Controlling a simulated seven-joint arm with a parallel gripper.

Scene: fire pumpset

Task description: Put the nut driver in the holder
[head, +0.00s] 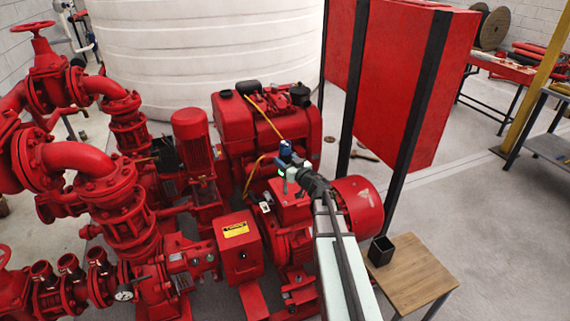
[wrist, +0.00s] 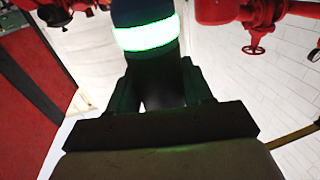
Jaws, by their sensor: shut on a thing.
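My gripper (head: 288,168) is at the end of the arm, above the red pump and motor set in the head view. It is shut on a dark blue thing with a bright pale-green band (wrist: 147,35), which I take to be the nut driver. In the head view its blue part (head: 286,147) shows at the gripper; the rest is hard to make out. In the wrist view the dark fingers (wrist: 158,88) close around its lower end. The holder (head: 381,250), a small black square cup, stands on a wooden-topped table, right of and apart from my gripper.
The wooden table (head: 415,275) is clear around the holder. Red pipes and valves (head: 125,200) fill the left. A red engine (head: 265,125) with a yellow hose stands behind my gripper. A red panel on black posts (head: 400,75) rises behind the table. Open floor lies at right.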

